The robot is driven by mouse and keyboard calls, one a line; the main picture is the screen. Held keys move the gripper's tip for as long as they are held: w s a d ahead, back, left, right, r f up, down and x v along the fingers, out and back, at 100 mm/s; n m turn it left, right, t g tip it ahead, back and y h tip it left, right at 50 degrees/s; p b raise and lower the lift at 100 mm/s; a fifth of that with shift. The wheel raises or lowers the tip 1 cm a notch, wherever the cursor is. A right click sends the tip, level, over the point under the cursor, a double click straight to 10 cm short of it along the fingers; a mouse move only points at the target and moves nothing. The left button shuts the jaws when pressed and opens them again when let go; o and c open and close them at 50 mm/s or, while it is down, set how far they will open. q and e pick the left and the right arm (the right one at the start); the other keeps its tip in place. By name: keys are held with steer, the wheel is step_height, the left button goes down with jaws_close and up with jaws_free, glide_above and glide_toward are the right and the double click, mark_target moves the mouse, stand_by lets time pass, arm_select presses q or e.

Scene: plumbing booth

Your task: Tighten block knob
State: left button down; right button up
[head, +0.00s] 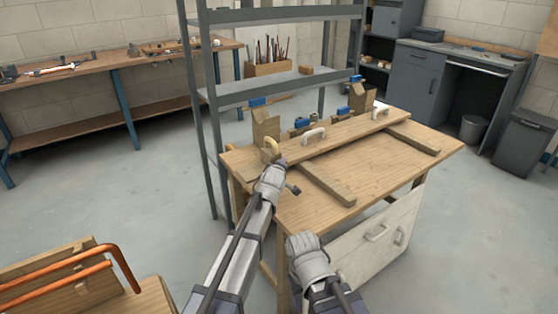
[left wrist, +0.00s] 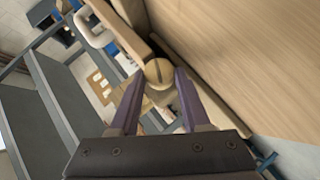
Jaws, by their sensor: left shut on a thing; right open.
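A round tan knob (left wrist: 158,73) with a dark slot across its face shows in the left wrist view, at the end of a wooden board. My left gripper (left wrist: 157,82) is shut on it, with one purple finger on each side. In the head view my left gripper (head: 279,168) is at the near left end of the long wooden board (head: 340,131) on the bench, and hides part of that end. A pale yellow curved piece (head: 271,146) stands just beyond it. My right gripper (head: 303,241) is open and apart from the bench, in front of its near edge.
A grey metal shelf (head: 270,90) stands close behind. An orange-piped wooden stand (head: 75,275) is at lower left. Floor is clear between.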

stand_by(0.4)
arm_select(q)
steer(key=c, duration=0.7)
jaws_free()
steer(key=shift+o, duration=0.2)
steer(key=shift+p+v, duration=1.55)
steer(key=shift+v, duration=2.35)
